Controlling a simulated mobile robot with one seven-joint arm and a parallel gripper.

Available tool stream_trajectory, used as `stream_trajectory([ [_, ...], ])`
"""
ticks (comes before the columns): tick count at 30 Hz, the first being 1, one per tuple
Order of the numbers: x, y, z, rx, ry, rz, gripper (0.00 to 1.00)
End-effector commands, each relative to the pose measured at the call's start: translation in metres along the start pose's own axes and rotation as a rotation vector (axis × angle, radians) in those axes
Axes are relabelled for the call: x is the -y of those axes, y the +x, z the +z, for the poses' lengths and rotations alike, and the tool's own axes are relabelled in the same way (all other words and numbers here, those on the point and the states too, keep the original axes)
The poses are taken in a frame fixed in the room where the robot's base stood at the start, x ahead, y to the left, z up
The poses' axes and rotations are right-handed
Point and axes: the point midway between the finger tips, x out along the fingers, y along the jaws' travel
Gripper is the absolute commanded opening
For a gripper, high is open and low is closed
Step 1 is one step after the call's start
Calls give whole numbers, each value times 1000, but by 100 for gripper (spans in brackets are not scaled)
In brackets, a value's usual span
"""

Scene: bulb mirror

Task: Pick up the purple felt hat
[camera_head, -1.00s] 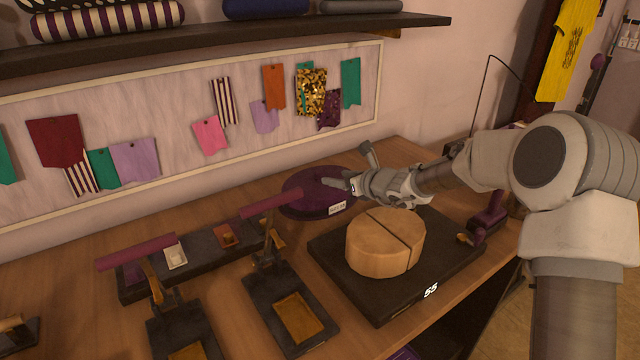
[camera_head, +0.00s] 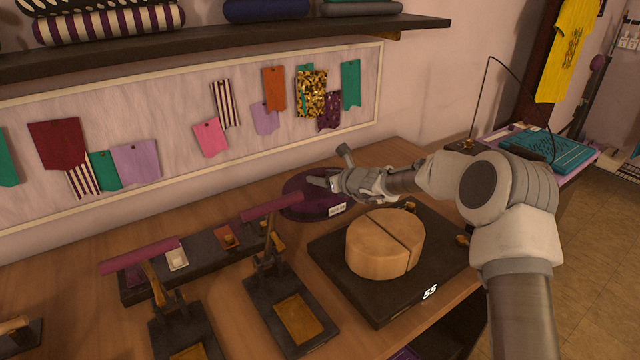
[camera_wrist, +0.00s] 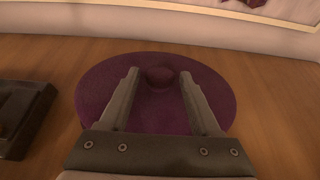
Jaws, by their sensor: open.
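The purple felt hat (camera_head: 300,207) lies flat on the wooden table near the wall, with a small white tag at its right front edge. In the wrist view the hat (camera_wrist: 105,80) is a wide disc with a small raised round crown (camera_wrist: 160,76) in its middle. My gripper (camera_head: 325,184) is over the hat from the right. In the wrist view my gripper (camera_wrist: 158,75) is open, its two fingers apart on either side of the crown. I cannot tell whether the fingers touch the hat. The arm hides part of the hat's far right side in the head view.
A round wooden block (camera_head: 375,250) stands on a dark base (camera_head: 385,305) in front of the hat. Hand presses (camera_head: 293,315) with purple handles stand to the left. A pinboard (camera_head: 60,205) with fabric swatches is on the wall behind.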

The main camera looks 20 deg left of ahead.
Motion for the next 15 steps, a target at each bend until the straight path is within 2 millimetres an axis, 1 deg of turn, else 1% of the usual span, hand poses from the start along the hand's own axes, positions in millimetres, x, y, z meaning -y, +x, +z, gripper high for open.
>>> stream_trajectory([
  [3, 0, 0, 0, 0, 0, 0, 64],
  [4, 0, 0, 0, 0, 0, 0, 62],
  [8, 0, 0, 0, 0, -1, 0, 39],
  [9, 0, 0, 0, 0, -1, 0, 32],
  [11, 0, 0, 0, 0, -1, 0, 21],
  [12, 0, 0, 0, 0, -1, 0, 14],
  [14, 0, 0, 0, 0, -1, 0, 3],
  [15, 0, 0, 0, 0, -1, 0, 0],
])
